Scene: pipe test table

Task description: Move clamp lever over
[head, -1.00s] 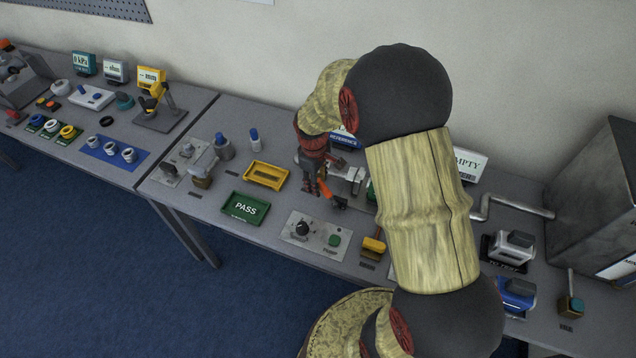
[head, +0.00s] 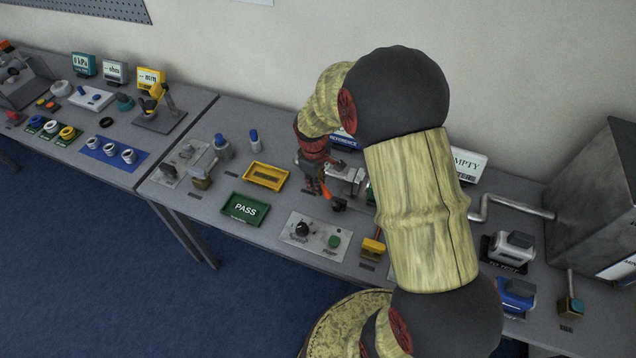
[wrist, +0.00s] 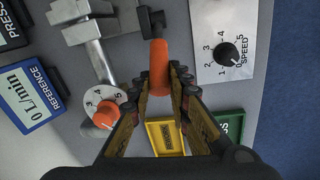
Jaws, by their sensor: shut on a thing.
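The clamp lever shows in the wrist view as an orange grip (wrist: 158,70) with a dark end at the top of the picture. My gripper (wrist: 166,80) has its two fingers on either side of this orange grip and is shut on it. In the head view the orange lever (head: 325,189) shows just below my gripper (head: 316,172). The grey metal clamp body (wrist: 95,22) lies to the left of the lever in the wrist view. In the head view my arm hides part of the clamp area.
A panel with a black speed knob (wrist: 228,54) is right of the lever in the wrist view. An orange knob (wrist: 106,114) is close on the left. A yellow tray (head: 265,176) and green PASS tray (head: 245,208) lie left of my gripper in the head view.

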